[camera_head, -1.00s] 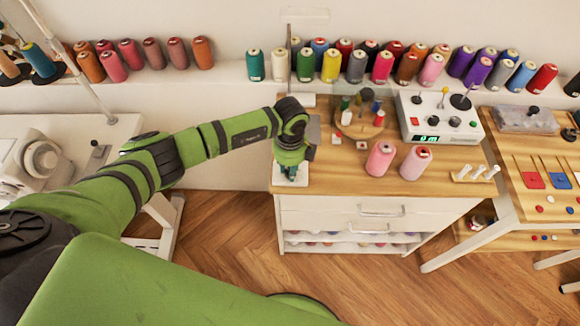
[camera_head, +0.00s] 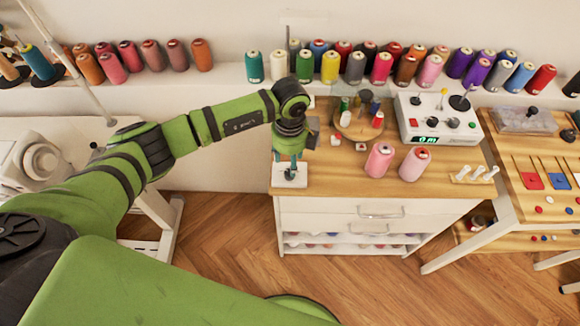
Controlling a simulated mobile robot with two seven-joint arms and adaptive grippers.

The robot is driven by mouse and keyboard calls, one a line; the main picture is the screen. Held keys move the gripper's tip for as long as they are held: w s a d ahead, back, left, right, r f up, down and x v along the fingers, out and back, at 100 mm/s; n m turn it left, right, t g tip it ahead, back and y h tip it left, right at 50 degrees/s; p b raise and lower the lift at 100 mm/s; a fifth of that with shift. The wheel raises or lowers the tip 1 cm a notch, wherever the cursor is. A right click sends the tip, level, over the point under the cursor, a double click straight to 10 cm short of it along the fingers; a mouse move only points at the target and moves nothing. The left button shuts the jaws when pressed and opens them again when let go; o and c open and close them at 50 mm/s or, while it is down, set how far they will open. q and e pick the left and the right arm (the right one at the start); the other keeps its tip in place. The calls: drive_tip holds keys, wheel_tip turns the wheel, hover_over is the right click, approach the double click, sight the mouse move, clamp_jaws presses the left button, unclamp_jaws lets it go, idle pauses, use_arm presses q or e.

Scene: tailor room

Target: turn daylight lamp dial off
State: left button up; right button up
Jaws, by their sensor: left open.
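A small white square base (camera_head: 283,184), apparently the daylight lamp's, sits at the left front corner of the wooden-topped cabinet. A small grey dial-like part (camera_head: 290,174) shows on it. My left gripper (camera_head: 290,168) points down over this base, its teal fingers apart and with nothing held that I can see. The fingertips are at or just above the grey part; I cannot tell if they touch it. The dial's setting is too small to read. A thin dark post (camera_head: 288,45) rises behind my left wrist. My right gripper is not in view.
Two pink spools (camera_head: 379,160) stand on the wooden top (camera_head: 335,178) right of my gripper. A round wooden tray (camera_head: 345,128) with small spools and a white control box (camera_head: 440,120) with a green display stand behind. Thread cones line the back shelf.

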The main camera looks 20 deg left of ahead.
use_arm(q)
wheel_tip(320, 180, up, 6)
drive_tip(key=shift+r, duration=0.1)
idle(0.5)
